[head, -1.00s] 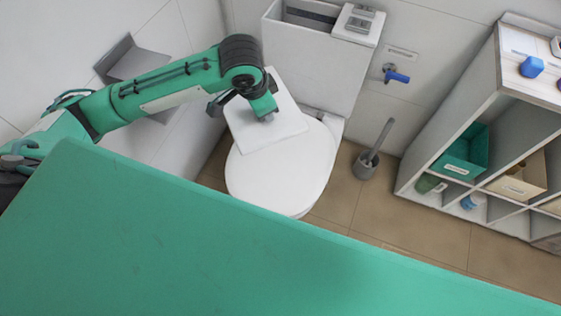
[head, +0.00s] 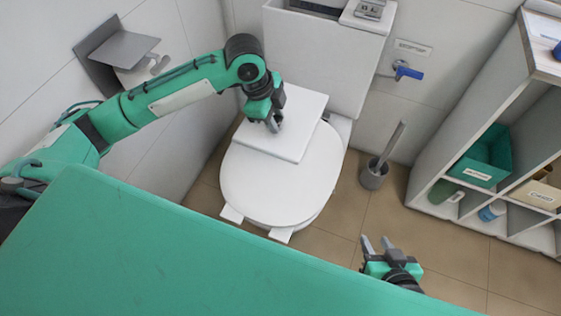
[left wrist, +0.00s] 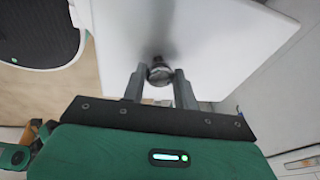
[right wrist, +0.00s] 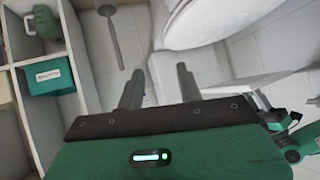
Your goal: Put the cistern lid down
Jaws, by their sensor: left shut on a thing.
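The cistern lid (head: 303,135) is a white square plate with a small dark knob (left wrist: 160,72). It is over the rear part of the closed toilet seat cover (head: 260,190); I cannot tell whether it touches the cover. My left gripper (head: 275,122) is shut on the knob, with a finger on each side in the left wrist view (left wrist: 157,80). The cistern (head: 325,55) behind is open at the top. My right gripper (head: 375,245) is empty, fingers apart, low to the right of the toilet. It also shows in the right wrist view (right wrist: 157,80).
A toilet brush in its holder (head: 373,175) stands right of the toilet. A blue valve handle (head: 408,72) is on the wall. A white shelf unit (head: 480,130) holds bins at the right. A grey holder (head: 122,48) is on the left wall. A green surface (head: 180,250) fills the foreground.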

